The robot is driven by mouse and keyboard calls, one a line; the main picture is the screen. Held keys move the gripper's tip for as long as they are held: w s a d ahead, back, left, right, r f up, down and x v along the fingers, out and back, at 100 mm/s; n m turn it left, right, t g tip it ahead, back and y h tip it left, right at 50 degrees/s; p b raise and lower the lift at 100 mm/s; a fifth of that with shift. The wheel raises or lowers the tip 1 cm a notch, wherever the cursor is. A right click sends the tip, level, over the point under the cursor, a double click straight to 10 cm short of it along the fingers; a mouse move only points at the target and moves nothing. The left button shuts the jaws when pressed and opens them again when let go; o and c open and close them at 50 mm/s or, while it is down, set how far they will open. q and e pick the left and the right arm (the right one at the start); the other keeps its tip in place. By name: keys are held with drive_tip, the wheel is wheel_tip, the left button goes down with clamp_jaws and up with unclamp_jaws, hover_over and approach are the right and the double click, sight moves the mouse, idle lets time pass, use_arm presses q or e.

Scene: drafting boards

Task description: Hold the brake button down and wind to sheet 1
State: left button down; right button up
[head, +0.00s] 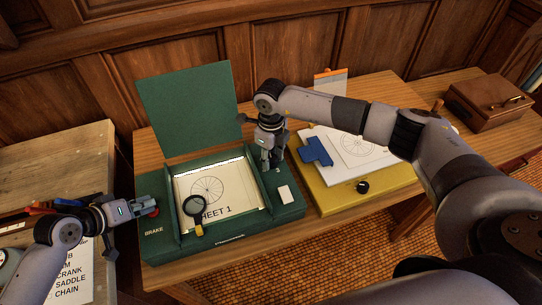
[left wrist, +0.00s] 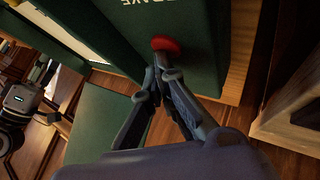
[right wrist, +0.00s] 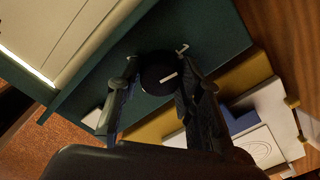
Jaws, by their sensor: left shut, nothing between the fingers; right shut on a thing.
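The green drafting viewer (head: 230,232) stands on the wooden table with its lid up. Its lit window shows a paper sheet (head: 228,190) with a spoked wheel drawing and the words "SHEET 1", the first letter partly covered. The red brake button (left wrist: 166,44) is on the left panel by the word BRAKE. My left gripper (left wrist: 160,68) is shut and empty, its tips at the button; whether the button is pressed in is hard to tell. My right gripper (right wrist: 157,72) is shut on a dark round knob (right wrist: 153,86) with a white mark, right of the window.
A magnifier (head: 195,206) lies over the window's lower left. A white block (head: 284,193) sits on the viewer's right panel. To the right are a yellow board (head: 340,203) with paper and a blue clip (head: 316,151), and a brown box (head: 487,100).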

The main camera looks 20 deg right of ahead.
sight(271, 158)
use_arm(q)
drive_tip(key=shift+f, duration=0.1)
use_arm(e)
drive_tip(key=shift+n, duration=0.8)
drive_tip(key=o, duration=1.2)
drive_tip(key=shift+c, duration=0.2)
wheel_tip(271, 158, up, 12)
use_arm(q)
drive_tip(key=shift+r+p, duration=1.1)
use_arm(e)
drive_tip(key=shift+r, duration=1.1)
